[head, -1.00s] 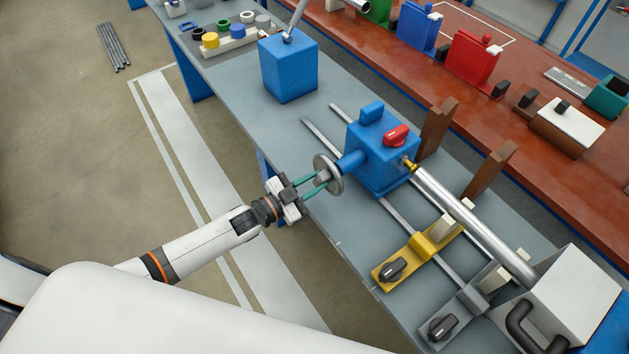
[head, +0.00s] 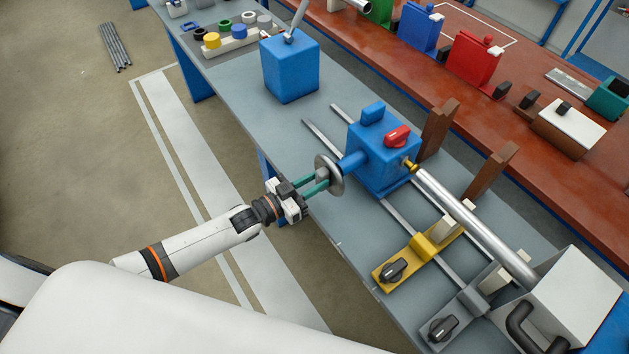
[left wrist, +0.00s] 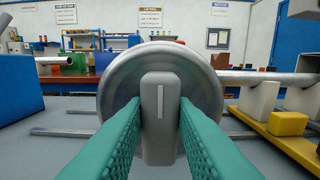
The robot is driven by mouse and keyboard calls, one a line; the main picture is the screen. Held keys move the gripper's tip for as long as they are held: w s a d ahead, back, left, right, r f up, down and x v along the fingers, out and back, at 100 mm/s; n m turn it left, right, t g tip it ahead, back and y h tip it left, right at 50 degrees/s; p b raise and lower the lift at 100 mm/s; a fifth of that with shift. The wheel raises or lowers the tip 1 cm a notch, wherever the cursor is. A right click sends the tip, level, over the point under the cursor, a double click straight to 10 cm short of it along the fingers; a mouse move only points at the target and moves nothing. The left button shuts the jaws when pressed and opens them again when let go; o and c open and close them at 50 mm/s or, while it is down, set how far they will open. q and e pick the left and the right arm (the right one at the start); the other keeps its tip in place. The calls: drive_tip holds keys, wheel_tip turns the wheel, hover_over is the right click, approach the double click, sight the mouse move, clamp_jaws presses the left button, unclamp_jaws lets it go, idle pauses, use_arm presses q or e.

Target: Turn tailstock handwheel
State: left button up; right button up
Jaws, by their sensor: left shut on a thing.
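The tailstock handwheel (head: 331,168) is a grey metal disc with a raised grip bar across its face, on the left end of the blue tailstock (head: 381,152). My left gripper (head: 318,182) reaches it from the left, its green fingers shut on the grip bar. In the left wrist view the grip bar (left wrist: 160,118) stands upright between the two green fingers, in front of the handwheel disc (left wrist: 117,80). A red lever (head: 396,136) sits on top of the tailstock. My right gripper is not in view.
A silver tube (head: 470,223) runs from the tailstock's brass tip to a white headstock (head: 572,290). Rails (head: 405,237), a yellow clamp (head: 420,252) and brown posts (head: 437,128) lie nearby. A blue block (head: 290,68) stands behind.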

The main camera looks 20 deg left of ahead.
use_arm(q)
drive_tip(key=shift+f, duration=0.1)
drive_tip(key=o, duration=1)
drive_tip(key=shift+b+v, duration=1.25)
drive_tip(key=shift+v, duration=4.85)
